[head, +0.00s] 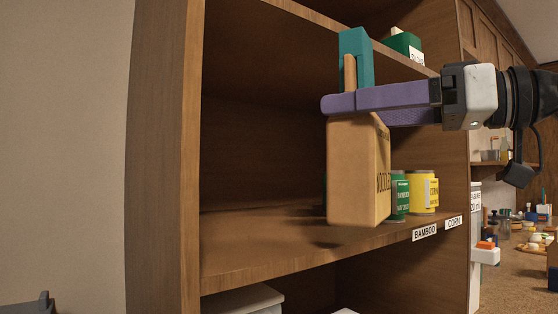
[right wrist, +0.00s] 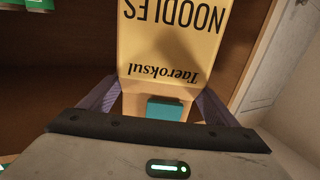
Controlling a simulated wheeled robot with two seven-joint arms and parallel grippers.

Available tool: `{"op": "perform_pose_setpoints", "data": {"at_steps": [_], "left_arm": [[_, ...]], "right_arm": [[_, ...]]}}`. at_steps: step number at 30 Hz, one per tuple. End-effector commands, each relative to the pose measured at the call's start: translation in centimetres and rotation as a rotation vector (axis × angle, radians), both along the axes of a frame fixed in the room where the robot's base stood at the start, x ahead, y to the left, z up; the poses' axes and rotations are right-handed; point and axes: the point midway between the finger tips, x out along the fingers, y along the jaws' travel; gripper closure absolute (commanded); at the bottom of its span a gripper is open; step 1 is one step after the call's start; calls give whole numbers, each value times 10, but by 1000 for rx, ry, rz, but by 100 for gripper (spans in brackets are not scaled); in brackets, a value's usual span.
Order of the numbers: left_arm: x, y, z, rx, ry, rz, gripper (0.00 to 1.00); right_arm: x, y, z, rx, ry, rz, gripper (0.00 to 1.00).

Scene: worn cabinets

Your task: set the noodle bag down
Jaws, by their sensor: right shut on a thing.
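The noodle bag (head: 356,175) is a tan, box-like package lettered NOODLES, with a narrower neck and a teal clip on top (head: 355,55). My right gripper (head: 335,104) reaches in from the right with purple fingers shut around the neck. The bag hangs upright below the fingers, in front of the cabinet's middle shelf (head: 265,240).
A green can (head: 400,200) and a yellow can (head: 423,192) stand on the shelf right of the bag, above BAMBOO and CORN labels (head: 425,232). The shelf left of the bag is bare. An upper shelf board (head: 300,20) runs above.

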Motion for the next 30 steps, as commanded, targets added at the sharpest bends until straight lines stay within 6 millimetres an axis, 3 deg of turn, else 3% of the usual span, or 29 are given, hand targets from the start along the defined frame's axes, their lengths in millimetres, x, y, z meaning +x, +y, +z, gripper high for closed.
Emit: {"op": "perform_pose_setpoints", "data": {"at_steps": [9, 15, 19, 25, 30], "left_arm": [[-1, 4, 12, 0, -1, 10, 38], [-2, 8, 13, 4, 3, 15, 38], [-5, 10, 10, 8, 12, 15, 38], [-5, 10, 8, 8, 12, 14, 38], [-4, 9, 10, 6, 8, 12, 38]], "right_arm": [[43, 73, 3, 3, 1, 3, 78], [63, 103, 2, 3, -1, 0, 78], [68, 110, 0, 2, -2, -1, 78], [68, 111, -27, 2, -1, -2, 78], [67, 111, -35, 2, -4, -1, 78]]}}
